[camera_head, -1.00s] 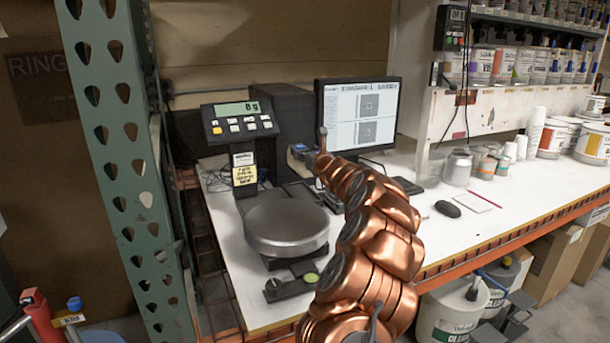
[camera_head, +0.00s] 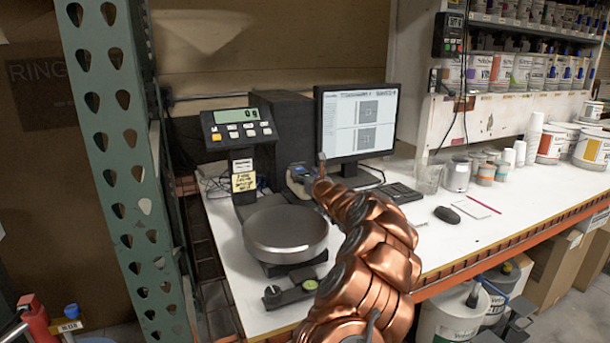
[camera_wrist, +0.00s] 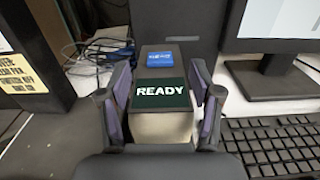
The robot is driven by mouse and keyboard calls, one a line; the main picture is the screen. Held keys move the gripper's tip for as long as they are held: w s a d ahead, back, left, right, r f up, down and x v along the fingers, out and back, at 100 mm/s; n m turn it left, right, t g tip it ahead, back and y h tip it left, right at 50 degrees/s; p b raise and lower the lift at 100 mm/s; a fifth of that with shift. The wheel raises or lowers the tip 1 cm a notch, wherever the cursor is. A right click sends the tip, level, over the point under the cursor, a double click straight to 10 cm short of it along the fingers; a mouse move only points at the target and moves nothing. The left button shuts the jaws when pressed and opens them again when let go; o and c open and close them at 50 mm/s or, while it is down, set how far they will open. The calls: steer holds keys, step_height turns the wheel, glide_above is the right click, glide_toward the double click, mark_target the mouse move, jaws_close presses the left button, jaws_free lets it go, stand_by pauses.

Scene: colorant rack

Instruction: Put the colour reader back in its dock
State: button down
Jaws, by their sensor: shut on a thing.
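The colour reader (camera_wrist: 163,125), a pale box with a dark screen reading READY and a blue label on top, sits between the fingers of my gripper (camera_wrist: 160,88) in the wrist view. The fingers are shut on its two sides. In the head view my gripper (camera_head: 303,180) is low over the worktop, right of the scale and left of the monitor's foot. The reader (camera_head: 298,172) shows there only as a small part with blue on it. I cannot tell whether it touches the worktop. I cannot clearly make out a dock; it may be hidden by the reader.
The scale's round pan (camera_head: 285,232) and its display (camera_head: 238,124) stand at left. A small black bar with a green disc (camera_head: 310,284) lies in front. The monitor (camera_head: 357,120), keyboard (camera_head: 396,192) and mouse (camera_head: 447,214) are at right. Cables (camera_wrist: 100,50) lie behind left.

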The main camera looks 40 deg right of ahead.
steer(key=shift+f+b, duration=0.3)
steer(key=shift+f, duration=0.1)
steer(key=shift+c, duration=0.9)
jaws_free()
steer(key=shift+r, duration=0.1)
